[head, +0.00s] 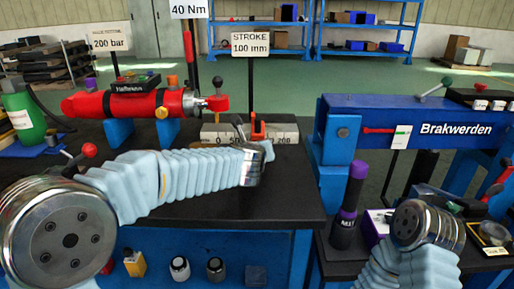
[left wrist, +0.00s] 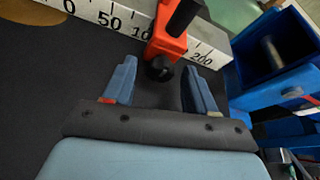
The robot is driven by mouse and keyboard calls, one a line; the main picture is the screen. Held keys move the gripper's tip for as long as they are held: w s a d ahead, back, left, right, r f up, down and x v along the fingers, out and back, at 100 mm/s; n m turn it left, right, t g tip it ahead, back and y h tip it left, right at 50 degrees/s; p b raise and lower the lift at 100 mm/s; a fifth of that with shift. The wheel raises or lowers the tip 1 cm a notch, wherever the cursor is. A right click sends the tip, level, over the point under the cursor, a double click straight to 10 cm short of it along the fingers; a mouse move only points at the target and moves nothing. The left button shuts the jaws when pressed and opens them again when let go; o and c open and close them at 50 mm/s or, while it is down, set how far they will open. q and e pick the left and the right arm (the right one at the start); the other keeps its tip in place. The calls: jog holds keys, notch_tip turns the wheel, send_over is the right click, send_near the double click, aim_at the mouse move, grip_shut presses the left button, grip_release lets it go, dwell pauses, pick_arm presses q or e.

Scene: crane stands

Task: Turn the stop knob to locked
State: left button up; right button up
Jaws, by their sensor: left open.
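The two blue fingers are open, one on each side of the knob, with a gap to each. In the head view the red stop (head: 258,130) stands on the scale block (head: 220,131), and my left gripper (head: 266,150) is in front of it, mostly hidden by the wrist. My right arm shows at lower right; its gripper is out of frame.
A red cylinder (head: 135,104) lies on blue supports behind the left arm. A "STROKE 100 mm" sign (head: 250,45) stands behind the scale. A blue Brakwerden beam (head: 445,128) is at right, with a black-and-purple bottle (head: 347,205) before it. The black bench top (head: 270,205) is clear in front.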

pick_arm(q)
jog(key=shift+c, duration=0.3)
grip_shut()
jog(key=shift+d+m+y, duration=0.1)
jog(key=shift+m+y, duration=0.2)
jog(key=shift+m, duration=0.3)
jog(key=shift+d+m+y, duration=0.15)
jog(key=shift+m+y, duration=1.25)
jog(key=shift+m, duration=0.3)
jog(key=shift+o, duration=0.3)
grip_release()
